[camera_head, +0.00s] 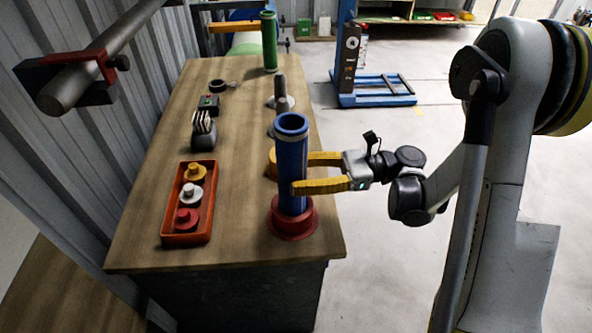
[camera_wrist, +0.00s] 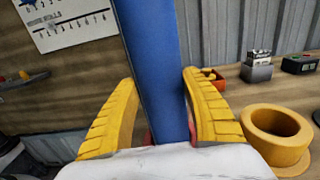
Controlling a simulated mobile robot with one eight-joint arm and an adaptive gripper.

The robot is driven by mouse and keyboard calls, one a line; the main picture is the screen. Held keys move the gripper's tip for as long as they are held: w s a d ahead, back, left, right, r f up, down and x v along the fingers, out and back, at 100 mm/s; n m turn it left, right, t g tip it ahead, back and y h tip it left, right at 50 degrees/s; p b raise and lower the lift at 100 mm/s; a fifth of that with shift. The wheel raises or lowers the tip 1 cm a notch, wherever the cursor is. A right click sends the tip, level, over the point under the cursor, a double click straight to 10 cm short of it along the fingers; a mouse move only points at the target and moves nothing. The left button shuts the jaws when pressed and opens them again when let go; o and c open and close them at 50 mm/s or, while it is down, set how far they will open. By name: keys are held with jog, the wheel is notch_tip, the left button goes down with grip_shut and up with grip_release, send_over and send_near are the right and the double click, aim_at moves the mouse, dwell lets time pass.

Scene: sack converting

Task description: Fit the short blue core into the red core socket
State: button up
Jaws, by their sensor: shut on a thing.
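The short blue core (camera_head: 290,150) is a hollow blue tube with a paler band near its top, standing upright at the near right of the bench. My gripper (camera_head: 297,172) comes from the right, its yellow fingers shut on the core about mid-length. The red core socket (camera_head: 292,228) is a round flanged ring under the core. The core's lower end appears inside the ring; how deep it sits is hidden. In the wrist view the blue core (camera_wrist: 152,60) runs between the two yellow fingers (camera_wrist: 159,85), with slivers of red beside its lower part.
A yellow socket (camera_wrist: 277,135) stands just behind the core. Farther back are a grey post (camera_head: 280,92) and a green core (camera_head: 269,45). An orange tray (camera_head: 207,235) with plugs and a pen cup (camera_head: 203,138) lie left. A bar (camera_head: 75,82) juts from the wall.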

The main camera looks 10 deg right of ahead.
jog(key=shift+f, duration=1.1)
jog(key=o, duration=1.5)
jog(key=shift+c, duration=0.2)
jog(key=shift+d, duration=0.1)
jog(key=d, duration=0.7)
jog(key=shift+d, duration=0.2)
jog(key=shift+s, duration=0.1)
